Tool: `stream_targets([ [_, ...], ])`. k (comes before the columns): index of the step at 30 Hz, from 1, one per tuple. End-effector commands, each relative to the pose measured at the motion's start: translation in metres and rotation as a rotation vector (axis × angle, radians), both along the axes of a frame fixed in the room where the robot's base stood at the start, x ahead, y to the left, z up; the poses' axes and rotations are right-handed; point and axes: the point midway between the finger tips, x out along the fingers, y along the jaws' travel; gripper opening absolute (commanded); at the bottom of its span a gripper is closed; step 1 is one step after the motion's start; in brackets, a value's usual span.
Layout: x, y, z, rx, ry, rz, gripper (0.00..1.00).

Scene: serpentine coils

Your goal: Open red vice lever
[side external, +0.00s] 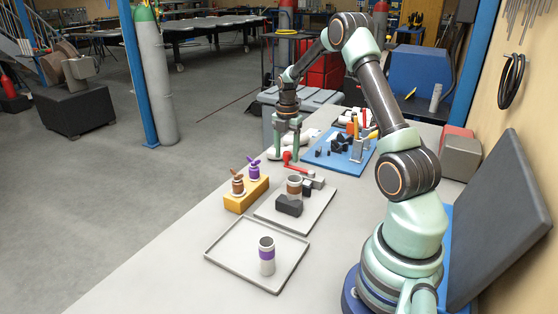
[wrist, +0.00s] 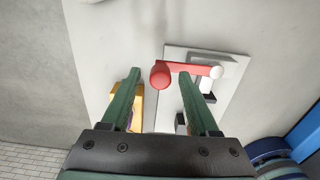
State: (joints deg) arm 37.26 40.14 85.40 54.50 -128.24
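The red vice lever (side external: 299,168) is at the back of the vice on a light grey plate (side external: 322,205). In the wrist view the lever (wrist: 192,67) runs from a round red knob (wrist: 160,76) at left to a pale pivot (wrist: 216,72) at right. The vice's dark front jaw (side external: 288,205) stands by a brown-banded cylinder (side external: 294,186). My gripper (side external: 286,148) is open and points down at the knob. In the wrist view the knob shows between the fingertips (wrist: 159,76); I cannot tell whether they reach down around it.
A yellow block (side external: 245,196) holds a brown and a purple winged piece left of the vice. A shallow tray (side external: 228,238) in front holds a purple-banded canister (side external: 267,256). A blue mat (side external: 340,160) with several tools lies behind right. Bare table lies left of the tray.

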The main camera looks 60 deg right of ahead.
Motion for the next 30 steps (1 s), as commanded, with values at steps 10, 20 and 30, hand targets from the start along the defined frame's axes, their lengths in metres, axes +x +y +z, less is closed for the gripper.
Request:
stream_targets([
  [10,0.001,-0.001,0.032,-0.003,-0.004,-0.001,0.61],
  [20,0.001,-0.001,0.096,-0.003,-0.004,0.0,0.61],
  [30,0.0,0.0,0.121,0.0,0.0,0.0,0.61],
])
